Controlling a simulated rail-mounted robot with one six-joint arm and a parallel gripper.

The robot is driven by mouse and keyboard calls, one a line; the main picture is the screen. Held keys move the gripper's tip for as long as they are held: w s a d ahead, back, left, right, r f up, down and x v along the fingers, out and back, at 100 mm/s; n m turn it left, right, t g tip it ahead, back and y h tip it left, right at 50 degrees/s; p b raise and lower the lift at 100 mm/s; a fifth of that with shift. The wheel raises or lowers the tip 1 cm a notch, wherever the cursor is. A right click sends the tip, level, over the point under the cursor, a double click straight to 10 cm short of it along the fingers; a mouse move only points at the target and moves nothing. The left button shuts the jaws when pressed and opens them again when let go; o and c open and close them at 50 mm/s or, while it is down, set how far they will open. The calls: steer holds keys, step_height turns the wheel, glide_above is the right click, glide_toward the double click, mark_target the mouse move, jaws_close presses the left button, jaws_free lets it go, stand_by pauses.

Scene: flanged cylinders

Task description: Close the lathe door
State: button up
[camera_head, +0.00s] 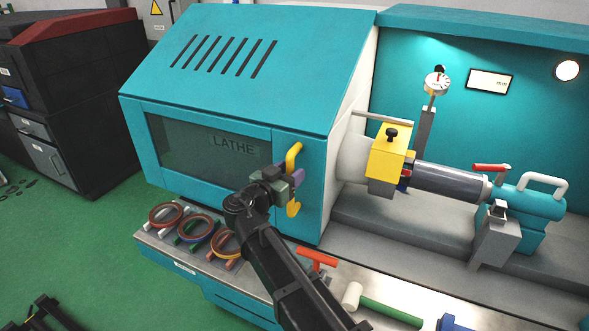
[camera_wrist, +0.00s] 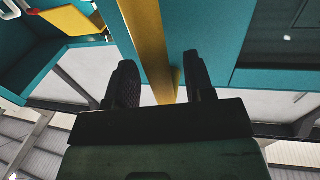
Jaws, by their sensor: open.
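The lathe door (camera_head: 300,70) is a teal hood with slots and a dark window marked LATHE. It covers the left part of the lathe, and the right part stands open. A yellow handle (camera_head: 294,158) is upright near the door's right edge; my gripper hides its middle in the head view. My gripper (camera_head: 286,187) is at the handle. In the wrist view, the handle (camera_wrist: 150,45) runs between the two spread fingers of my gripper (camera_wrist: 158,66), nearer the right finger. Contact with that finger cannot be told.
Right of the door are a yellow block (camera_head: 388,155), a dark grey cylinder (camera_head: 450,183), a teal tailstock (camera_head: 530,205) and a dial gauge (camera_head: 437,84). A front tray holds coiled rings (camera_head: 197,228), a red-handled tool (camera_head: 316,257) and a green-handled mallet (camera_head: 392,310).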

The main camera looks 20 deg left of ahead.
steer(key=shift+x, duration=1.2)
jaws_close()
steer(key=shift+s, duration=0.1)
